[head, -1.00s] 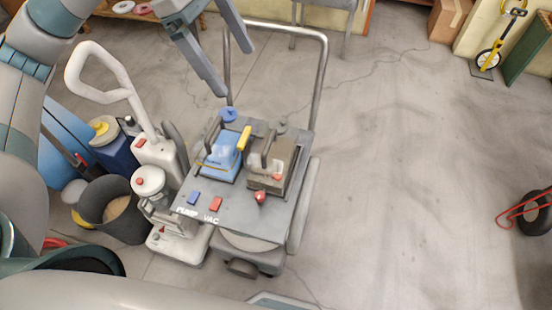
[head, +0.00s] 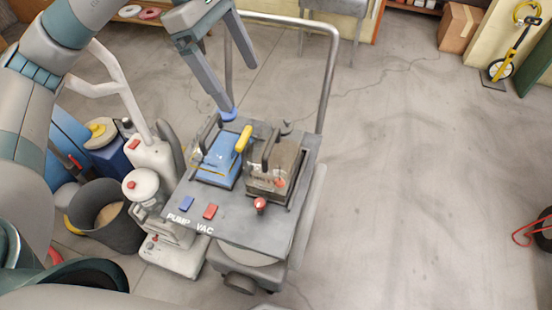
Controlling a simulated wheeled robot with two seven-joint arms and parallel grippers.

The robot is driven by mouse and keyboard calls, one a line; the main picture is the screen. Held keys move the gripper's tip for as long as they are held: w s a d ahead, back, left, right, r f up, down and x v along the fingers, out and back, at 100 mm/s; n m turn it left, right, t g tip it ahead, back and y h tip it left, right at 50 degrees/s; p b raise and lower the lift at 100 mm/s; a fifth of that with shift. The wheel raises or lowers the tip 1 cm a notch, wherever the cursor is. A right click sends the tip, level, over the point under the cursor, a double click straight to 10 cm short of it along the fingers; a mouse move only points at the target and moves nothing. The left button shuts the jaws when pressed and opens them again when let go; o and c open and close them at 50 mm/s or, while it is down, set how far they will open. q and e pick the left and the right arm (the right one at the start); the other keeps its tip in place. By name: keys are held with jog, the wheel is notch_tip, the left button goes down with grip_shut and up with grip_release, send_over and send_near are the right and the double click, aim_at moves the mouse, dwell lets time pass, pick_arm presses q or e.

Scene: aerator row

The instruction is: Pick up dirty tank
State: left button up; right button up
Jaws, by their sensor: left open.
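A brownish, grimy tank (head: 272,172) with a dark handle sits on the right half of a grey cart top (head: 235,218). It matches the dirty tank. A blue tank (head: 217,160) with a yellow handle sits beside it on the left. My left gripper (head: 240,84) is open and empty, above the back edge of the cart top. One fingertip appears just over a blue knob (head: 228,115); I cannot tell whether they touch. The gripper is behind and to the left of the brownish tank. My right gripper is not in view.
The cart's tall metal handle (head: 328,85) rises behind the tanks. A red knob (head: 260,204) and blue and red switches stand at the cart's front. A white machine (head: 150,160) and a dark bucket (head: 98,200) crowd the left.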

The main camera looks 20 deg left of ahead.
pick_arm(q)
jog(key=p, duration=0.3)
send_over(270, 141)
jog(key=a, duration=0.2)
notch_tip(270, 141, down, 11)
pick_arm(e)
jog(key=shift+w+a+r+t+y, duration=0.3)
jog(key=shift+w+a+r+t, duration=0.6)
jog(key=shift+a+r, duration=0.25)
pick_arm(q)
jog(key=shift+w, duration=0.1)
jog(key=shift+f, duration=0.2)
jog(key=shift+d+f, duration=0.15)
jog(key=shift+f, duration=0.15)
jog(key=p+x, duration=0.1)
jog(key=x, duration=0.2)
jog(key=shift+f, duration=0.1)
jog(key=shift+f+p, duration=0.3)
jog(key=shift+f, duration=0.15)
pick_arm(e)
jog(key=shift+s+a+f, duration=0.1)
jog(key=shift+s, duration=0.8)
